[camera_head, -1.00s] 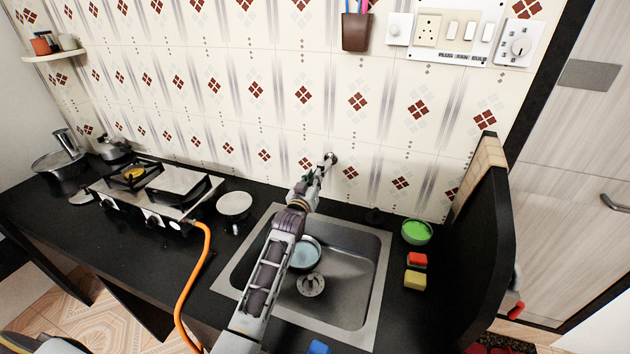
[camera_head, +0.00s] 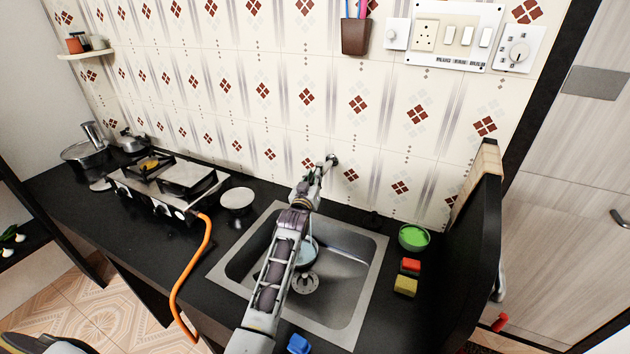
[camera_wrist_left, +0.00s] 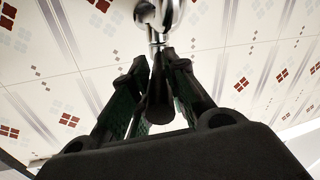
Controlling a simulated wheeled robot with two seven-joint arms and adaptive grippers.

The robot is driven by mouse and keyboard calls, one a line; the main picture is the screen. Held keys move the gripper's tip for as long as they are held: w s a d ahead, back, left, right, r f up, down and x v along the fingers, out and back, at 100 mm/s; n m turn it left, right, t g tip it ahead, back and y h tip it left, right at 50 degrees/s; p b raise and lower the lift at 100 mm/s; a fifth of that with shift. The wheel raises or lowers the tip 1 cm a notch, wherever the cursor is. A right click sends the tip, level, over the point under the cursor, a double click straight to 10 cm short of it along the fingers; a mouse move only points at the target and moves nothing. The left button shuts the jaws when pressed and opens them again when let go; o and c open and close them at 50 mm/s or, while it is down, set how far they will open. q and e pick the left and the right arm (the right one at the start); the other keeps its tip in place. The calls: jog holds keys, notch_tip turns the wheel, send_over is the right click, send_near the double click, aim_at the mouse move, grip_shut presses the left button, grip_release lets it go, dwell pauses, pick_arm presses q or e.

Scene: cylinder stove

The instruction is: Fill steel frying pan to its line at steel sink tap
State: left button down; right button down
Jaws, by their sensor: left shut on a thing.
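The steel sink (camera_head: 358,302) is set in the black counter. A round pan (camera_head: 309,254), which I take for the frying pan, sits in it, partly hidden behind my left arm. The chrome tap (camera_head: 331,161) is on the tiled wall above and also shows at the top of the left wrist view (camera_wrist_left: 158,14). My left gripper (camera_head: 318,178) is at the tap. In the left wrist view its fingers (camera_wrist_left: 154,85) are closed around a dark part below the chrome. My right gripper is not in view.
A green bowl (camera_head: 413,238), a red block (camera_head: 410,266) and a yellow sponge (camera_head: 405,286) are right of the sink, near a black partition (camera_head: 467,250). The stove (camera_head: 165,188) with an orange hose (camera_head: 193,275) and a white plate (camera_head: 237,198) are to the left.

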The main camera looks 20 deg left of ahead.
pick_arm(q)
jog(key=shift+a+r, duration=0.1)
jog(key=c, duration=1.3)
grip_release()
jog(key=shift+c, duration=0.2)
jog(key=shift+s+d, duration=0.2)
jog(key=shift+s, duration=1.5)
jog(key=s, duration=0.8)
jog(key=shift+s+d, duration=0.25)
jog(key=shift+s, duration=0.05)
